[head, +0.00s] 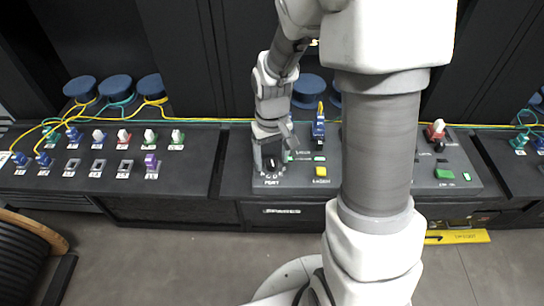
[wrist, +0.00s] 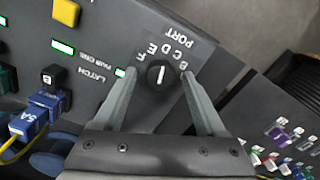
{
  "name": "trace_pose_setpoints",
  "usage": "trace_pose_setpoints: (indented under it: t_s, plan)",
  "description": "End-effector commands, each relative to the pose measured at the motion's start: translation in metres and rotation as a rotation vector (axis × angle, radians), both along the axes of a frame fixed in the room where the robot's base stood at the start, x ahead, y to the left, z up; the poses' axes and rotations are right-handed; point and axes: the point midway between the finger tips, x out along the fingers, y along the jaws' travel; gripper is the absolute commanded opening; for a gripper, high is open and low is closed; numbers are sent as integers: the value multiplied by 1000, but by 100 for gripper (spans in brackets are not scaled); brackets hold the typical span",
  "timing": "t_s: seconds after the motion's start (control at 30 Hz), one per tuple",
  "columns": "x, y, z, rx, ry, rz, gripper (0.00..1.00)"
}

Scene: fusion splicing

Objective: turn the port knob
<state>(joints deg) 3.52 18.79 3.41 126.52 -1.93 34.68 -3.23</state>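In the head view my gripper (head: 270,150) comes down over the knob (head: 270,164) from above.
A yellow button (head: 321,171), a LATCH button (wrist: 53,76) and a blue connector 5A (wrist: 36,116) sit beside the knob. Green lights lie close by. A panel of coloured connectors (head: 60,180) stands at left. A green button (head: 445,174) is at right.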

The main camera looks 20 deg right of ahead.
Motion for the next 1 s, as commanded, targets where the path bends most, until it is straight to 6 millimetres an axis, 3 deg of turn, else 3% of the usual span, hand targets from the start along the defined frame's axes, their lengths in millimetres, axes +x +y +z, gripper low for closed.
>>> trace_pose_setpoints:
  t_s: [0.23, 0.37, 0.8, 1.0]
  plan:
    - [0, 0, 1, 0, 0, 0, 73]
    - [1, 0, 13, 0, -3, 0, 73]
    - [1, 0, 115, -1, -6, 0, 73]
    - [1, 0, 153, -1, -4, 0, 73]
